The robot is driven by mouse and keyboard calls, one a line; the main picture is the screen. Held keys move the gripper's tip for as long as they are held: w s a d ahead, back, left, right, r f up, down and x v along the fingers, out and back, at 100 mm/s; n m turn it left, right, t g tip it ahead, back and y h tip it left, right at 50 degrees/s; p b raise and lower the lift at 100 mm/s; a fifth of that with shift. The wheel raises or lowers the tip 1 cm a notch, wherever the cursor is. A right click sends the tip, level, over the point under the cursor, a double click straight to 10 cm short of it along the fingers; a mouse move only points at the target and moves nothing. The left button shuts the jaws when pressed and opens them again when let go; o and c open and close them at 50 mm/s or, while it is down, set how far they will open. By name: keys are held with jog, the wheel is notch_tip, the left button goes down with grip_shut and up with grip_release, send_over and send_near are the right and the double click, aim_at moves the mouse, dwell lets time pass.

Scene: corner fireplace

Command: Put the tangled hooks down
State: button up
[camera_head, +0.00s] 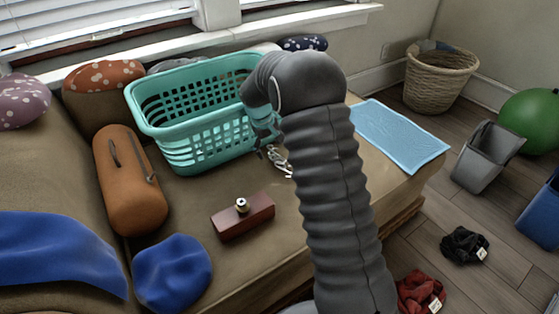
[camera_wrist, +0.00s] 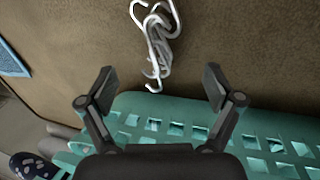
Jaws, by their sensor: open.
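The tangled hooks (camera_wrist: 158,45) are a cluster of white hooks linked together. In the wrist view they lie on the brown couch surface, just ahead of and between my fingertips. In the head view the hooks (camera_head: 279,160) lie on the couch beside the teal basket, partly hidden by my arm. My gripper (camera_wrist: 158,90) is open, with its fingers spread wide and nothing between them. In the head view my gripper (camera_head: 268,143) is mostly hidden by my arm, close to the hooks.
The teal laundry basket (camera_head: 185,92) stands close beside my gripper. A brown box (camera_head: 243,216), an orange bolster (camera_head: 128,180) and a blue cushion (camera_head: 172,273) are on the couch. A light blue mat (camera_head: 400,135) lies to the right. Couch surface around the hooks is clear.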

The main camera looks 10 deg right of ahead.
aim_at(275, 153)
jog(key=shift+x, duration=2.4)
jog(key=shift+w, duration=0.15)
jog(key=c, duration=1.4)
jog(key=shift+r, duration=0.1)
jog(key=shift+c, duration=0.2)
jog(key=shift+r, duration=0.1)
